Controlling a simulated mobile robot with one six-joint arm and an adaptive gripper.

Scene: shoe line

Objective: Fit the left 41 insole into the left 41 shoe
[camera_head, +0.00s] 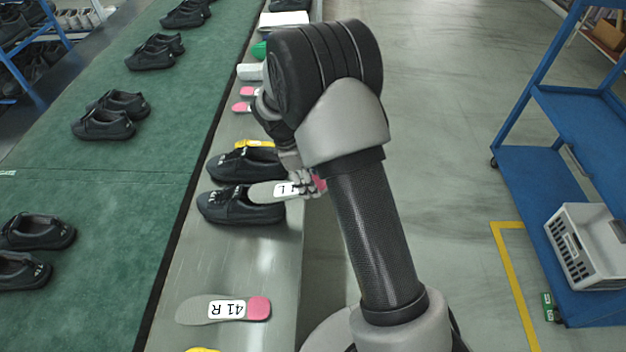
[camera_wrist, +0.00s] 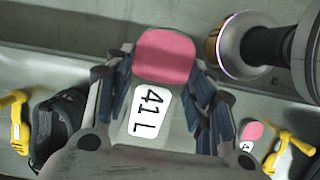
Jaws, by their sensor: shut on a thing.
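The left 41 insole (camera_head: 265,192), grey with a pink heel and a white label, is held in my gripper (camera_head: 308,183). In the wrist view, the insole (camera_wrist: 165,55) lies between the two fingers of my gripper (camera_wrist: 157,95), and its label reads 41 L. In the head view its grey toe end reaches left over the nearer black shoe (camera_head: 240,208) on the grey ledge; I cannot tell whether they touch. A second black shoe (camera_head: 232,166) stands just behind it. Part of a black shoe also shows in the wrist view (camera_wrist: 58,130). Shoe size marks are too small to read.
A 41 R insole (camera_head: 258,308) lies on the ledge (camera_head: 190,265) in front. A yellow object (camera_head: 257,143) is behind the shoes. The green belt (camera_head: 110,200) with several black shoes runs at left. A blue cart (camera_head: 540,185) with a grey crate (camera_head: 580,250) stands right.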

